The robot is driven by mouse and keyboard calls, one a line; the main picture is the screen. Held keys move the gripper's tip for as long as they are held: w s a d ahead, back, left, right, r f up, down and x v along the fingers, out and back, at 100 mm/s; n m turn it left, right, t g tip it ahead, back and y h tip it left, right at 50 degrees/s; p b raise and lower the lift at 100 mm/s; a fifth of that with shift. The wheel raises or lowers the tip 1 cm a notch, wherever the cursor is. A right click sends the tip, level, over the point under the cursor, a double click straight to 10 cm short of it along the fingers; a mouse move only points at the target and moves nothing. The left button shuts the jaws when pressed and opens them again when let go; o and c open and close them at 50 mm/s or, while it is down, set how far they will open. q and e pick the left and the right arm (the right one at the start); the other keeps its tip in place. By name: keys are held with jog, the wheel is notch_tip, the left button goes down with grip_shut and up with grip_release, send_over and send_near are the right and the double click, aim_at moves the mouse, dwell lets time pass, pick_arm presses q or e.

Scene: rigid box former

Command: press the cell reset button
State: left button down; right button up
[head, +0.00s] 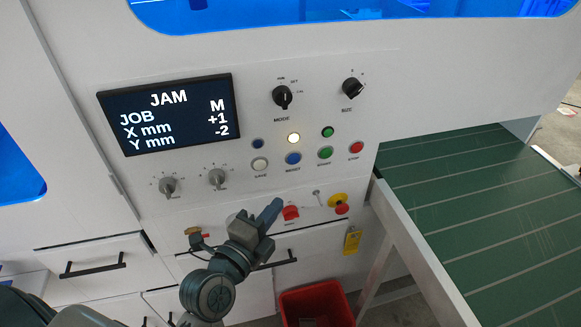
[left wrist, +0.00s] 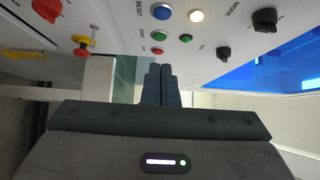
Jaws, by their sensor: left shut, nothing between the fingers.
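The blue reset button (head: 293,158) sits on the white control panel, in the lower button row between a white button and a green one. It also shows at the top of the left wrist view (left wrist: 162,12), beside its RESET label. My left gripper (head: 272,207) is shut and empty, below the reset button and slightly left of it in the head view. In the left wrist view its closed fingers (left wrist: 160,85) point toward the panel, with a visible gap in the picture between tips and button. My right gripper is in neither view.
A screen (head: 168,115) reads JAM. A lit lamp (head: 294,138) is above the reset button. White (head: 260,163), green (head: 325,153) and red (head: 356,147) buttons flank it. A red knob (head: 291,213) and emergency stop (head: 341,209) are close to my gripper. A green conveyor (head: 490,200) is at right.

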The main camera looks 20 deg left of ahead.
pick_arm(q)
jog(key=p, duration=0.4)
send_near(299, 159)
jog(key=w+d, duration=0.3)
jog(key=w+a+p, duration=0.2)
jog(key=shift+w+p, duration=0.35)
jog(key=shift+d, duration=0.1)
jog(key=shift+f, duration=0.1)
